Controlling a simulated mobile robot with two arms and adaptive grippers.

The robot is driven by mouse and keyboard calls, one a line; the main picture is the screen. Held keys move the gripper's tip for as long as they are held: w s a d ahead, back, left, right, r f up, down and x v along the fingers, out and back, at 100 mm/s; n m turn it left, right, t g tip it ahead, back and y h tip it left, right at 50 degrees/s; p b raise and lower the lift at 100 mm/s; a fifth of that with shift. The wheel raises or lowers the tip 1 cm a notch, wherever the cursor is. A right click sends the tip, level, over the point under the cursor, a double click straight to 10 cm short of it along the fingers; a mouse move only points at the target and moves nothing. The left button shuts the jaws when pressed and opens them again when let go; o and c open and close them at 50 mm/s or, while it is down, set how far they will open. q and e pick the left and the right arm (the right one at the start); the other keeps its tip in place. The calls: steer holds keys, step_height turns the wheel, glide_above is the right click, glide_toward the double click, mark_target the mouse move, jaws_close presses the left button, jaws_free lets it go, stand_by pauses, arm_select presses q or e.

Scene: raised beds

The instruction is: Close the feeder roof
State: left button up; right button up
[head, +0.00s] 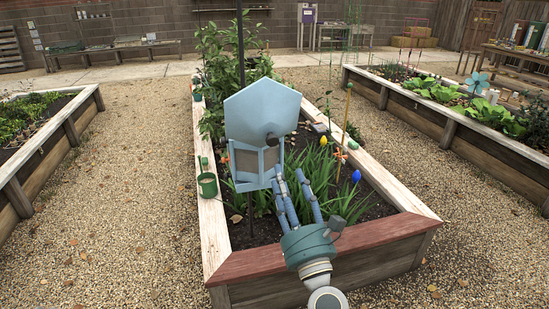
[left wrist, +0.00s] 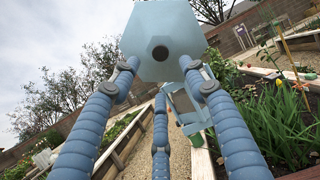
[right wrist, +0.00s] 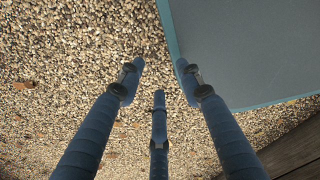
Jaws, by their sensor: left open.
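The feeder stands over the middle raised bed. Its pale blue roof (head: 262,105) is tilted up above the pale blue body (head: 246,168), which has a brownish front panel. A dark round knob (head: 271,139) sits near the roof's lower edge. My left gripper (head: 288,176) is open and empty, in front of and below the roof. In the left wrist view, the roof (left wrist: 165,25) and its dark knob (left wrist: 159,53) lie straight ahead between the spread fingertips. I see no clear contact. My right gripper (right wrist: 160,75) is open over gravel, with nothing between its fingers.
A green pot (head: 207,185) hangs at the bed's left edge. The bed's wooden rim (head: 213,235) runs below my left arm. Leafy plants, a blue egg-shaped ornament (head: 356,176) and thin stakes stand right of the feeder. Gravel paths (head: 130,190) on both sides are open.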

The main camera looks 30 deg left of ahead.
mark_target(274, 142)
arm_select(q)
steer(key=p+x, duration=0.3)
steer(key=x, duration=0.6)
steer(key=shift+w+a+r, duration=0.15)
steer(key=shift+r, duration=0.15)
steer(key=shift+w+a+r+p, duration=0.1)
steer(key=shift+w+a+p, duration=0.15)
steer(key=shift+a+p, duration=0.1)
arm_select(e)
steer(key=r, duration=0.2)
steer(key=w+r, duration=0.1)
steer(key=shift+r, duration=0.4)
arm_select(q)
jaws_close()
arm_select(e)
steer(key=shift+a, duration=0.15)
